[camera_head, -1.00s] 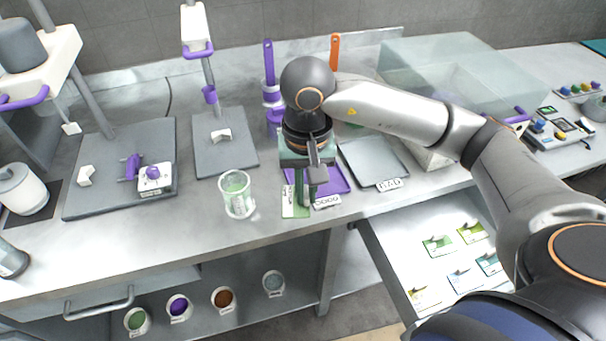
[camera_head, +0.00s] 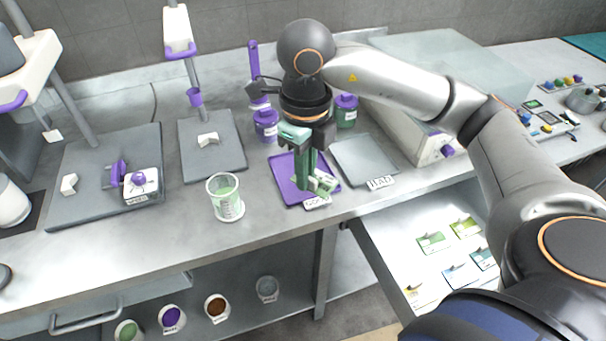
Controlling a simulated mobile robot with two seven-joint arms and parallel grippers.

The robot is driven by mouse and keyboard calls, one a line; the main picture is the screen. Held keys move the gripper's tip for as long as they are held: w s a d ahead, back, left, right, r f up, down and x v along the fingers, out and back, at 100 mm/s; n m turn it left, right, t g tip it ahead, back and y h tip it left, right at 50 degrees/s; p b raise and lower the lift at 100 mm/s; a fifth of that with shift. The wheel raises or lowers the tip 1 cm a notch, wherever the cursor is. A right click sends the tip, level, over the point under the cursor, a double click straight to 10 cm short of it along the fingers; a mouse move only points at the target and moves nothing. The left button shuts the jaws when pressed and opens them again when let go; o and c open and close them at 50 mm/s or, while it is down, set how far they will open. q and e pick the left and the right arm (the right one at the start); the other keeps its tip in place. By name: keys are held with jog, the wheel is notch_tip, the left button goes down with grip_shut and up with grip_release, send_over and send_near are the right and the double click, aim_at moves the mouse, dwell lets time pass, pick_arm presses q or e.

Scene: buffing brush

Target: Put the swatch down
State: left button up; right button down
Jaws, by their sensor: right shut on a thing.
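My right gripper (camera_head: 310,182) points down over the purple tray (camera_head: 284,180), its green fingers shut on a small swatch. The swatch (camera_head: 326,184) is pale with green and sticks out at the fingertips, over the tray's front right part. I cannot tell whether it touches the tray. The fingers hide part of the swatch and tray. A tag (camera_head: 316,202) stands at the tray's front edge. A grey tray (camera_head: 362,158) with a tag reading BAD (camera_head: 381,182) lies just to the right and is empty. My left gripper is not in view.
Purple-lidded jars (camera_head: 266,124) stand behind. An open drawer (camera_head: 400,240) at lower right holds several swatches. Stands with grey bases (camera_head: 212,160) are at left.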

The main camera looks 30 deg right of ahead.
aim_at(319, 182)
jog(key=m, duration=0.4)
jog(key=shift+d+r+m, duration=0.25)
jog(key=shift+d+m, duration=0.05)
jog(key=shift+m, duration=0.1)
jog(key=m, duration=0.6)
jog(key=shift+s+d+r+m+b, duration=0.15)
jog(key=shift+d+r+m+b, duration=0.15)
jog(key=shift+r, duration=0.1)
jog(key=m, duration=0.6)
jog(key=shift+s+d+r+m, duration=0.1)
jog(key=shift+d+r+m, duration=0.2)
jog(key=shift+r, duration=0.1)
jog(key=m, duration=0.6)
jog(key=shift+s+d+r+m+b, duration=0.1)
jog(key=shift+d+r+m+b, duration=0.2)
jog(key=shift+r+b, duration=0.1)
jog(key=w+d+f, duration=0.1)
jog(key=w+f, duration=0.2)
jog(key=w, duration=0.1)
jog(key=w+d+f, duration=0.2)
jog(key=w, duration=0.2)
jog(key=w+d+f+b, duration=0.1)
jog(key=w+f, duration=0.2)
jog(key=shift+w+d+f, duration=0.3)
jog(key=shift+w, duration=0.1)
jog(key=shift+w+d+f, duration=0.2)
jog(key=shift+w+f, duration=0.35)
jog(key=shift+f, duration=0.15)
notch_tip(319, 182, down, 3)
